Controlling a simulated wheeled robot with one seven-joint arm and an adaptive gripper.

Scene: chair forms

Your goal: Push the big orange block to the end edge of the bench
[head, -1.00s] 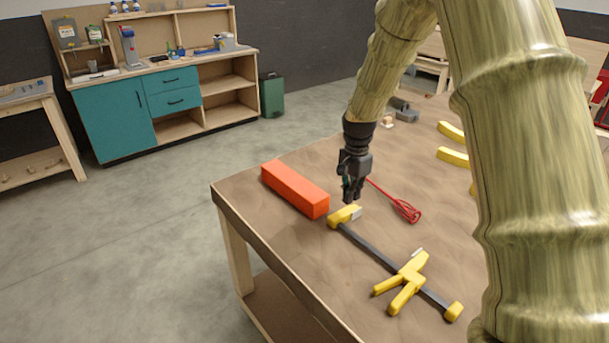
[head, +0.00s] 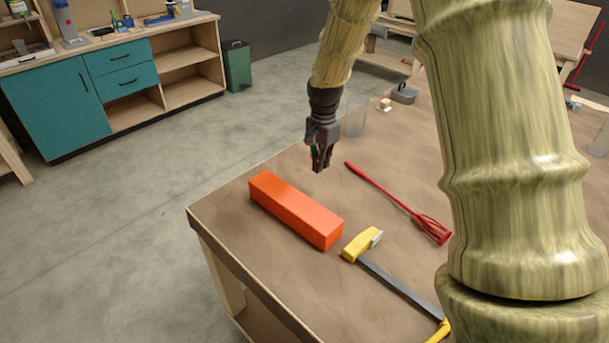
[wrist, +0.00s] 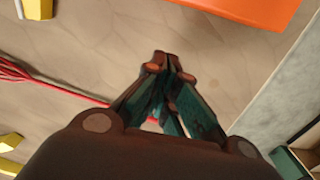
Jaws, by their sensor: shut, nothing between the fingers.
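The big orange block (head: 295,209) lies flat on the brown bench top (head: 235,222), near the bench's left corner and a little in from its edges. My gripper (head: 319,168) is shut and empty. It points down above the bench, behind the block in the head view and apart from it. In the wrist view my gripper's fingertips (wrist: 168,62) meet, and part of the orange block (wrist: 250,8) shows at the top, cut off by the frame.
A yellow and black bar clamp (head: 362,245) lies close to the block's right end. A red whisk (head: 400,205) lies right of my gripper. A clear cup (head: 357,120) stands behind it. Grey floor (head: 110,230) lies beyond the bench's left edge.

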